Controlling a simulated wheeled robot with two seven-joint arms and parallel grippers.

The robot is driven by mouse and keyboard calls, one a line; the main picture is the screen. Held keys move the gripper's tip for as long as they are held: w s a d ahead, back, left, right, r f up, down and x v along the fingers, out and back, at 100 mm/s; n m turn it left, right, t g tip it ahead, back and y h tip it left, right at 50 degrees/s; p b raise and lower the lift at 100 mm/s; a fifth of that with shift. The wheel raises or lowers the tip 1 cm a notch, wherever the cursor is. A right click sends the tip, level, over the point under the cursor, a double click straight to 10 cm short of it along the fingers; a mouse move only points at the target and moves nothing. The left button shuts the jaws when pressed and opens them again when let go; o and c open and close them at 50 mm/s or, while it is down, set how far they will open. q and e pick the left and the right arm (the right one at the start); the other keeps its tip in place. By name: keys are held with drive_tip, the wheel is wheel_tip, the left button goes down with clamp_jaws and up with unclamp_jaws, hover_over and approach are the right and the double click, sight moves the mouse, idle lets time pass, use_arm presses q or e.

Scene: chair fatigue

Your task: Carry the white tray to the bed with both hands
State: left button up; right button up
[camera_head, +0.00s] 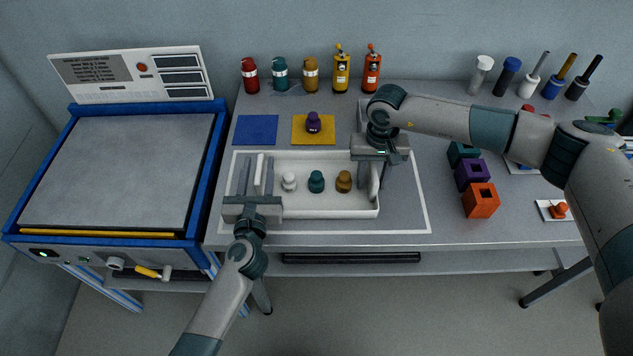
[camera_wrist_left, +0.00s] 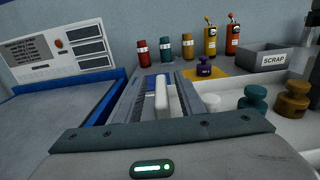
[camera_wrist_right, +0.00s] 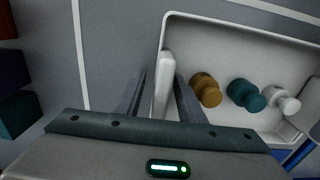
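The white tray (camera_head: 320,210) sits on the grey table and holds a white knob (camera_head: 289,181), a teal knob (camera_head: 316,181) and a brown knob (camera_head: 343,181). My left gripper (camera_head: 258,176) is open, its fingers on either side of the tray's left handle (camera_wrist_left: 162,93), with a gap visible. My right gripper (camera_wrist_right: 160,90) is open, its fingers on either side of the right handle (camera_wrist_right: 165,85). The bed (camera_head: 120,165) is a flat grey plate in a blue frame left of the table, empty on top.
Behind the tray lie a blue mat (camera_head: 255,130) and a yellow mat (camera_head: 300,136) with a purple knob (camera_head: 313,122). A SCRAP bin (camera_wrist_left: 274,60) stands behind, near my right gripper. Coloured blocks (camera_head: 480,201) stand right of the tray. Several bottles line the back edge.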

sight(375, 167)
use_arm(q)
clamp_jaws()
use_arm(e)
clamp_jaws()
use_arm(q)
drive_tip(key=shift+w+r, duration=0.1)
drive_tip(key=shift+r, duration=0.15)
use_arm(e)
drive_tip(key=shift+w+r, duration=0.1)
drive_tip(key=shift+r, duration=0.15)
